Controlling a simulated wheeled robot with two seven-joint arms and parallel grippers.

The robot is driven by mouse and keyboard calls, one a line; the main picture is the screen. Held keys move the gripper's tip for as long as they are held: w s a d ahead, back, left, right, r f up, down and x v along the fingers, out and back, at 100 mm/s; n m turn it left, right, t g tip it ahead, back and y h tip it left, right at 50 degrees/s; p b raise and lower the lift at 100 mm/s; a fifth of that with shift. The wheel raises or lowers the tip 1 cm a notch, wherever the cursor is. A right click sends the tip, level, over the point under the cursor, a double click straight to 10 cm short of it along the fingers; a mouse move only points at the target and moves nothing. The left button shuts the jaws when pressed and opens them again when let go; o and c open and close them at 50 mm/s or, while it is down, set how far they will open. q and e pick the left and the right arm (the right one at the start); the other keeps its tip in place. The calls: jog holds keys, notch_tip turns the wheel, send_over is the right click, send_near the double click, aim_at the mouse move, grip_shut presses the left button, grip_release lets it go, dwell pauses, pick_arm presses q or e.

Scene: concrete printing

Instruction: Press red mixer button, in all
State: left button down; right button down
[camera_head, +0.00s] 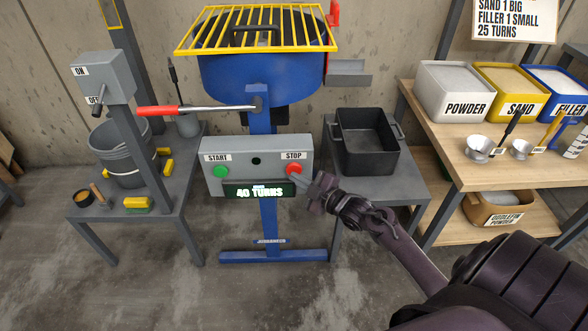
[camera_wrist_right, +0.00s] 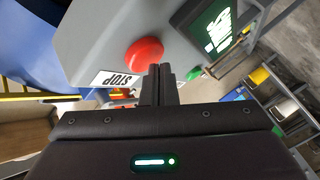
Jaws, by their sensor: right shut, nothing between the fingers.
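The red STOP button (camera_head: 294,170) is on the right of the grey control box (camera_head: 257,150) of the blue mixer (camera_head: 262,78). The green START button (camera_head: 220,171) is on the left, and the display (camera_head: 258,191) between them reads 40 TURNS. My right gripper (camera_head: 302,181) is shut and empty, its tips at the lower right of the red button. In the right wrist view the red button (camera_wrist_right: 142,55) shows just beyond the shut fingers (camera_wrist_right: 160,75). I cannot tell whether they touch it. My left gripper is out of view.
A black bin (camera_head: 365,140) stands on a grey table right of the mixer. A wooden shelf (camera_head: 455,130) with powder, sand and filler boxes is at the right. A lever with a red handle (camera_head: 165,110) sticks out left of the mixer, near a switch post (camera_head: 104,78).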

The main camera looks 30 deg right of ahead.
jog(key=shift+s+a, duration=0.25)
jog(key=shift+s, duration=0.1)
jog(key=s+a+p, duration=0.1)
jog(key=s+p, duration=0.1)
jog(key=s, duration=0.1)
jog(key=s+a+p, duration=0.1)
jog(key=shift+s+a, duration=0.15)
jog(key=shift+a, duration=0.15)
dwell(0.8)
